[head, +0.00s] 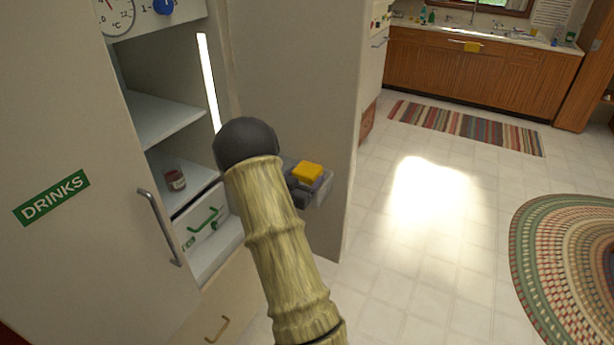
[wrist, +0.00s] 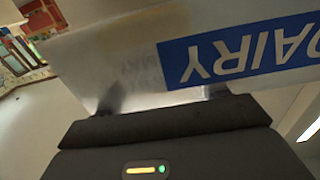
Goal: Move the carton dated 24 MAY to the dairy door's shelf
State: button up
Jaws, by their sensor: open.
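My gripper (wrist: 165,97) is open in the wrist view, its two dark fingertips apart and close to a pale panel. I cannot tell whether they touch it. The panel carries a blue DAIRY label (wrist: 240,50), which appears upside down. In the head view my arm hides most of the gripper; a dark grey part shows beside a yellow block (head: 307,172) and a translucent bin (head: 324,188) on the fridge side. No carton with a readable 24 MAY date shows in either view.
A door labelled DRINKS (head: 52,197) stands at the left with a grey handle (head: 159,226). Open tiled floor (head: 400,270) lies to the right.

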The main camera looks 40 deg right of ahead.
jog(key=b+v, duration=0.2)
jog(key=v, duration=0.8)
jog(key=shift+a+b, duration=0.15)
jog(key=shift+b, duration=0.25)
jog(key=shift+w, duration=0.1)
jog(key=a+f+n+t+y, duration=0.2)
jog(key=a+n+y, duration=0.6)
jog(key=a+y, duration=0.75)
jog(key=s+a+n+g, duration=0.2)
jog(key=s+a+g, duration=0.1)
jog(key=s, duration=0.4)
jog(key=s+a+n+g+y, duration=0.1)
jog(key=s+a+n+g, duration=0.2)
jog(key=s+a, duration=0.2)
jog(key=s, duration=0.3)
jog(key=shift+s+a+n, duration=0.2)
jog(key=shift+n, duration=0.1)
